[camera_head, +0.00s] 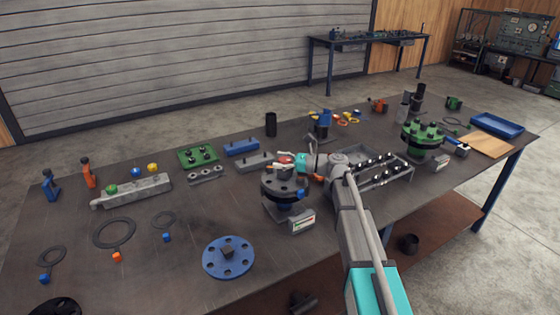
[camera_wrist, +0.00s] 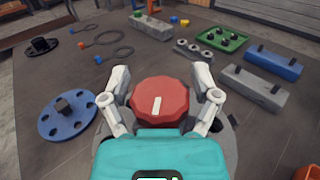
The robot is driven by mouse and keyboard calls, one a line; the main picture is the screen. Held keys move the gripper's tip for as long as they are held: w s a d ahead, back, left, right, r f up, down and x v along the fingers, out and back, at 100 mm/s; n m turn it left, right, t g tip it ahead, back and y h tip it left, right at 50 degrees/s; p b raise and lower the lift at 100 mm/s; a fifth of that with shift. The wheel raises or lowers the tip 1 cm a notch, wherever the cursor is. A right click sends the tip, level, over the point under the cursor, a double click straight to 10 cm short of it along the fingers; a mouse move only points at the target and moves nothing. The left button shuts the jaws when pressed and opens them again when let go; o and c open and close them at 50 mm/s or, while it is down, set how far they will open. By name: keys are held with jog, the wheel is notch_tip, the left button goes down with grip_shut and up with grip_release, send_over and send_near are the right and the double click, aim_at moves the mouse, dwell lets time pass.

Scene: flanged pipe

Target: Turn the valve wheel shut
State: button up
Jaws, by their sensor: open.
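The valve wheel is a red faceted knob with a white bar mark (camera_wrist: 160,98), seen from above in the wrist view. The mark runs nearly up and down, tilted slightly. In the head view the red wheel (camera_head: 285,158) shows small on top of the dark flanged pipe (camera_head: 284,188). My gripper (camera_wrist: 160,76) is open, with one finger on each side of the wheel. I cannot tell whether either finger touches it. In the head view my gripper (camera_head: 293,163) is at the wheel and partly covers it. The wheel's near edge is hidden by my teal gripper body.
A blue flange disc (camera_head: 228,257) lies in front on the table. A small gauge box (camera_head: 302,221) stands beside the pipe. A tray of bolts (camera_head: 380,170) and a green flanged pipe (camera_head: 423,138) are to the right. Blue (camera_head: 241,147) and grey blocks (camera_head: 254,162) lie behind.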

jog(key=c, duration=0.9)
